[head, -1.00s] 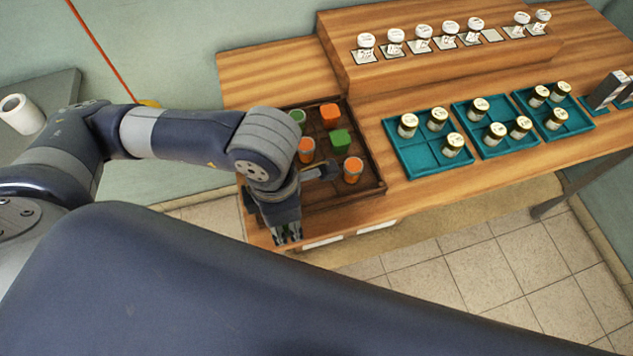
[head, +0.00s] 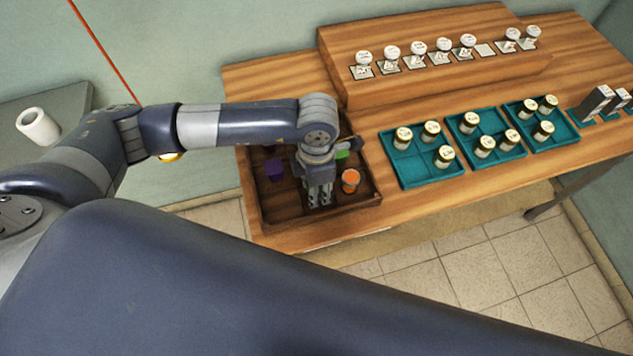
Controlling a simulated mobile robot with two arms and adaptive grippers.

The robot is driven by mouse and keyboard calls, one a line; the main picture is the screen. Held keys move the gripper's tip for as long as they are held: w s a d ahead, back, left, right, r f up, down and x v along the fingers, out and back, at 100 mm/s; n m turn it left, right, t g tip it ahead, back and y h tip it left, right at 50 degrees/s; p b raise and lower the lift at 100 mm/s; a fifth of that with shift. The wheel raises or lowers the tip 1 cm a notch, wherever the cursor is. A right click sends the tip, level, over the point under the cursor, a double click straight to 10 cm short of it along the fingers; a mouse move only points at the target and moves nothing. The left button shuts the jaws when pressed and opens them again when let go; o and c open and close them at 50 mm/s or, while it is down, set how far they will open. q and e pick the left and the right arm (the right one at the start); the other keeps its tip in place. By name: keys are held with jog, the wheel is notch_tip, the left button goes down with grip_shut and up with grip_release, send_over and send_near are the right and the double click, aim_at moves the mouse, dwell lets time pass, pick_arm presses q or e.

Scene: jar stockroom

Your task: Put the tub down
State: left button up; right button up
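My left gripper (head: 320,199) points down over the brown compartment tray (head: 290,215) at the left end of the wooden table. Whether its fingers hold a tub, or are open or shut, I cannot tell. In the tray, an orange tub (head: 350,181) stands just right of the gripper. A purple tub (head: 274,169) stands to its left. A green tub (head: 342,154) shows only partly behind my wrist. My arm hides the back of the tray. My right gripper is not in view.
Three teal trays (head: 404,169) with several capped jars stand to the right. A raised wooden shelf (head: 400,88) at the back carries several white-lidded jars.

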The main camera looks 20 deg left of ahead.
pick_arm(q)
jog(key=shift+f, duration=0.15)
jog(key=shift+f, duration=0.1)
jog(key=o, duration=1.1)
jog(key=shift+c, duration=0.2)
